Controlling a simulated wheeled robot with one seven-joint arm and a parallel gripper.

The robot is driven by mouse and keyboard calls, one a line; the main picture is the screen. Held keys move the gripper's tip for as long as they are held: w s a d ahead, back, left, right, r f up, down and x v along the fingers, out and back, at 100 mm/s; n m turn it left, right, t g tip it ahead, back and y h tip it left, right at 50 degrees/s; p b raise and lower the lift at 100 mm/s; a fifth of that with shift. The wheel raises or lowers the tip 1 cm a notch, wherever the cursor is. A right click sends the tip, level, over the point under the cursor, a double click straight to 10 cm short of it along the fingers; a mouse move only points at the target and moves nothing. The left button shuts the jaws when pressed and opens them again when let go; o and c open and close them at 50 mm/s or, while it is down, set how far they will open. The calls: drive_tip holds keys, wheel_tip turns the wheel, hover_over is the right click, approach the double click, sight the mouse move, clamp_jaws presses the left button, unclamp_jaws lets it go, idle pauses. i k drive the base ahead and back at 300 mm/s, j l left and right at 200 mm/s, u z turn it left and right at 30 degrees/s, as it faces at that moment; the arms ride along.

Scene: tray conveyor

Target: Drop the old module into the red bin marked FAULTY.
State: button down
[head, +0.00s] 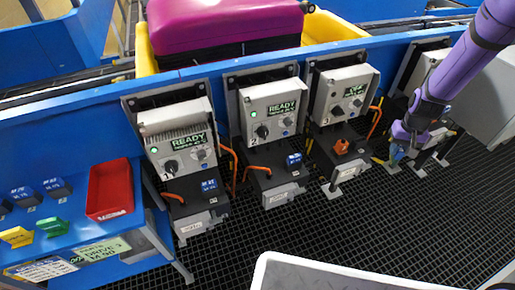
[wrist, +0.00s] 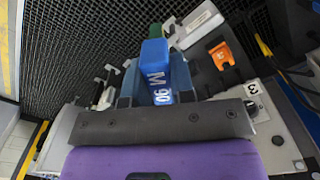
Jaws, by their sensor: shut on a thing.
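My gripper (head: 397,154) is at the right in the head view, over the dark grating beside the drive stations. In the wrist view it is shut on a blue module (wrist: 156,72) marked M 90, held between its fingers. In the head view the module is small and mostly hidden by the gripper. The red bin (head: 110,190) stands on the blue bench at the left, far from my gripper. It looks empty, and I cannot read a FAULTY mark on it.
Station 3 (head: 345,95) has an orange part (head: 341,147) on its black base. Stations 1 (head: 177,140) and 2 (head: 273,110) hold blue modules. Blue, yellow and green blocks sit left of the bin.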

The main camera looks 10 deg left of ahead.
sight(120, 189)
drive_tip(key=u, duration=1.35)
drive_tip(key=l+u, duration=0.25)
drive_tip(key=u, duration=0.2)
drive_tip(key=l+u, duration=0.25)
drive_tip(key=u, duration=0.15)
drive_tip(key=l+u, duration=0.2)
drive_tip(key=u, duration=0.25)
drive_tip(key=k+l, duration=0.1)
drive_tip(key=l, duration=0.35)
drive_tip(key=k+l, duration=0.1)
drive_tip(key=l, duration=0.35)
drive_tip(key=i+j+u, duration=0.15)
drive_tip(key=i, duration=0.35)
drive_tip(key=i+j+u, duration=0.1)
drive_tip(key=i, duration=0.35)
drive_tip(key=j, duration=0.1)
